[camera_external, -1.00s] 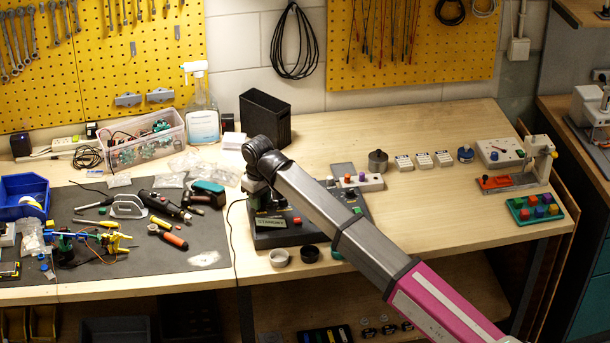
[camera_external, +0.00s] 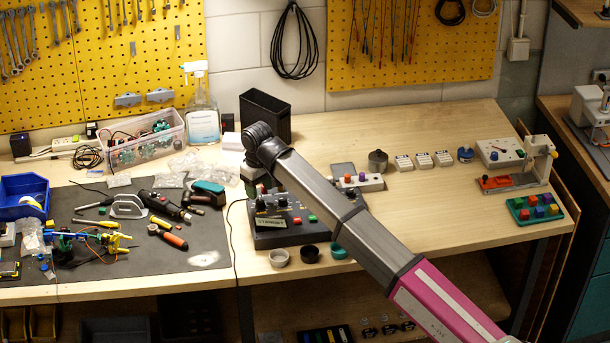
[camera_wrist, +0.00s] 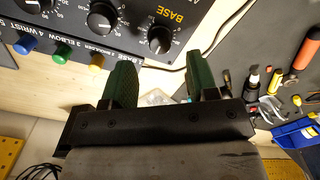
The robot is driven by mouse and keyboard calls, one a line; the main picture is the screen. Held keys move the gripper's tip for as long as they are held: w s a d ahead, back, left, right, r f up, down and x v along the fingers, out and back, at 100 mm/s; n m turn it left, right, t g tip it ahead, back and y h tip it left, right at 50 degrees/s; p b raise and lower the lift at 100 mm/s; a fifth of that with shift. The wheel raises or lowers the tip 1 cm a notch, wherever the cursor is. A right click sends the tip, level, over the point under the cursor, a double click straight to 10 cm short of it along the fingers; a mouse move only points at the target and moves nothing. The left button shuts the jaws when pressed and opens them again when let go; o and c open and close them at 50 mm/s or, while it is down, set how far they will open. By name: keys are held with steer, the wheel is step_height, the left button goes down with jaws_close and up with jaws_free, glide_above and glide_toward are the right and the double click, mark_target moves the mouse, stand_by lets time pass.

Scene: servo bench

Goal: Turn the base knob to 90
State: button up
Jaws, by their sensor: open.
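The base knob (camera_wrist: 160,40) is a round black knob in the wrist view, beside the yellow word BASE on the dark control box (camera_wrist: 130,22). It has a pale mark, but I cannot read its setting with certainty. My gripper (camera_wrist: 161,60) is open and empty, its two green fingers apart, one to each side of the knob's line in the picture. The fingertips appear short of the knob and not around it. In the external view the control box (camera_external: 280,238) stands on the bench, and my gripper (camera_external: 254,180) is at its back left, mostly hidden by my wrist.
Another black knob (camera_wrist: 103,18) sits beside the base knob. Blue, green and yellow buttons line the box's edge. A black bin (camera_external: 266,115) stands behind my wrist. Tools lie on the dark mat (camera_external: 100,260) to the left. Small cups (camera_external: 279,258) stand in front of the box.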

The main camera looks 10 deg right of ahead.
mark_target(260, 201)
step_height(260, 201, up, 6)
steer(key=shift+r, duration=0.15)
stand_by(0.5)
